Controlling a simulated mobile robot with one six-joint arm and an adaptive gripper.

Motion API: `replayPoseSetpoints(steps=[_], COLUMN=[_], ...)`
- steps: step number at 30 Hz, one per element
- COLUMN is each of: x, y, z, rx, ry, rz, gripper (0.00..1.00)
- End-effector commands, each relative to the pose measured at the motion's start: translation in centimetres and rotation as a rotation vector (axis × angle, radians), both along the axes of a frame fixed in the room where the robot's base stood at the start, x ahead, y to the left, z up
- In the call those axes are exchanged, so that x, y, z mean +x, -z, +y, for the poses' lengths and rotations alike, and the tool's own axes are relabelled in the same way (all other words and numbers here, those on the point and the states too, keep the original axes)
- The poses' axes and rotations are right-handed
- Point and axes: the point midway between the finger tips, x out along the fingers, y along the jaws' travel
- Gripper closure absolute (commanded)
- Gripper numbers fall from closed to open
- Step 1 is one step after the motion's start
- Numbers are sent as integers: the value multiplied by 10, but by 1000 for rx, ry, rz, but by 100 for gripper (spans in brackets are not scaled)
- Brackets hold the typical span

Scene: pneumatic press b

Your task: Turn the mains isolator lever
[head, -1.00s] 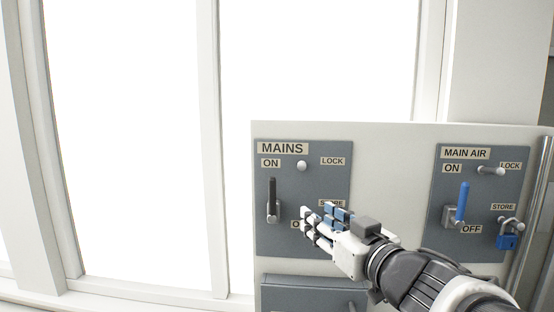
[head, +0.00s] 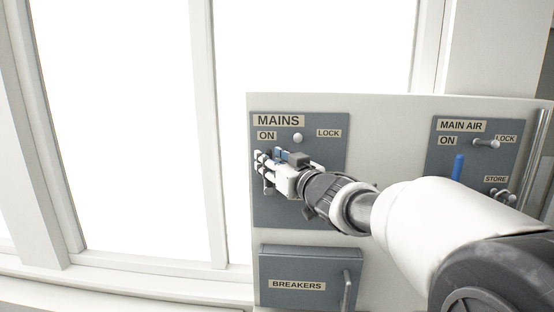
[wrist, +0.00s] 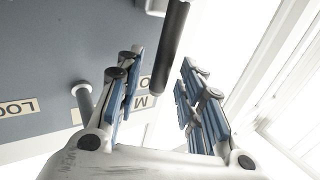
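The mains isolator lever has a dark round handle (wrist: 172,45) that shows in the wrist view between the two sides of my gripper (wrist: 161,65). The fingers are open, with a visible gap on each side of the handle. In the head view my gripper (head: 262,168) is in front of the MAINS panel (head: 325,205), below the ON label, and hides most of the lever. Earlier the lever stood upright, pointing to ON.
A lock peg (head: 298,138) sticks out of the MAINS panel near the fingers. The BREAKERS box (head: 297,285) with its handle (head: 347,291) is below. The MAIN AIR panel (head: 475,150) with a blue lever (head: 458,167) is at right, partly behind my arm.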

Motion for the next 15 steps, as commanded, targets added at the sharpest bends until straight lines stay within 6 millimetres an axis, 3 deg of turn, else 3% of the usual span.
replayPoseSetpoints(steps=[6,15], x=[14,16], y=[0,0], z=[9,10], rx=[1,1], ry=[-1,0], rz=[-1,-1], gripper=[65,65])
